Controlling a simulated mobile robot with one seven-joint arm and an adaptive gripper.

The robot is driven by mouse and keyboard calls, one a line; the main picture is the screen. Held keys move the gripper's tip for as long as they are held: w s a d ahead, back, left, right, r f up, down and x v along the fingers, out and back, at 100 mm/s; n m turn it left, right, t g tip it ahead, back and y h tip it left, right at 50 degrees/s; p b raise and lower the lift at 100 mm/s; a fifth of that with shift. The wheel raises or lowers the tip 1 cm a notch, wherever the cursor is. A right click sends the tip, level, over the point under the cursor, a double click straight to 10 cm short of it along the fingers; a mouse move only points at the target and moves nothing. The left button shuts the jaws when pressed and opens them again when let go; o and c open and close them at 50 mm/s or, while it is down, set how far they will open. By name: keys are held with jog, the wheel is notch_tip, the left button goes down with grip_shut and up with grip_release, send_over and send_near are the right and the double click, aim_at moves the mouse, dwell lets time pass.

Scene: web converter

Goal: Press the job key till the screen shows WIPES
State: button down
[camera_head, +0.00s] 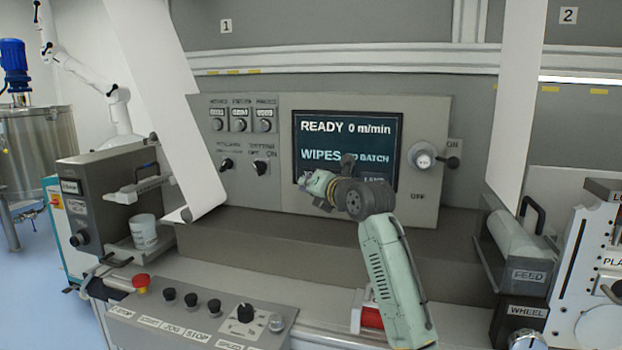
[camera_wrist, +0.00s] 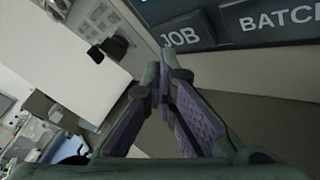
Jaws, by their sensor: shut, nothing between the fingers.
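The dark screen (camera_head: 348,138) on the grey panel reads "READY 0 m/min", with "WIPES" at left below it and a partly hidden word before "BATCH". The JOB key (camera_wrist: 182,38) shows at the top of the wrist view, at the screen's lower edge. My gripper (camera_wrist: 160,75) is shut and empty, its fingertips just below the JOB key in that view. I cannot tell whether they touch it. In the head view my gripper (camera_head: 308,186) is in front of the screen's lower left corner and hides most of that key.
A BATCH key (camera_wrist: 270,20) sits right of JOB. A white web (camera_head: 165,95) hangs at left. A push-button console (camera_head: 200,318) with a red stop button stands in front.

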jog(key=shift+s, duration=0.1)
jog(key=s+b, duration=0.1)
jog(key=s+a, duration=0.1)
jog(key=s, duration=0.1)
jog(key=s+b, duration=0.1)
jog(key=shift+s+a+b, duration=0.25)
jog(key=shift+s+b, duration=0.05)
dwell(0.6)
